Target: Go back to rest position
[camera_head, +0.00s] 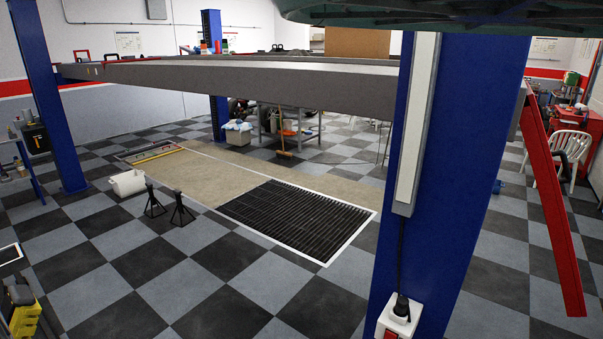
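My gripper is not visible in the head view, and neither is the rest of my arm with any certainty. The task names no object to handle. The view looks down into a garage with a checkered floor (190,268). I cannot tell the arm's pose or what the gripper holds.
A blue lift column (455,170) stands close in front, right of centre, with a red ramp (553,205) beside it. A grey lift platform (250,85) spans above. Black jack stands (180,210), a white container (127,183) and a floor grate (295,217) lie beyond clear floor.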

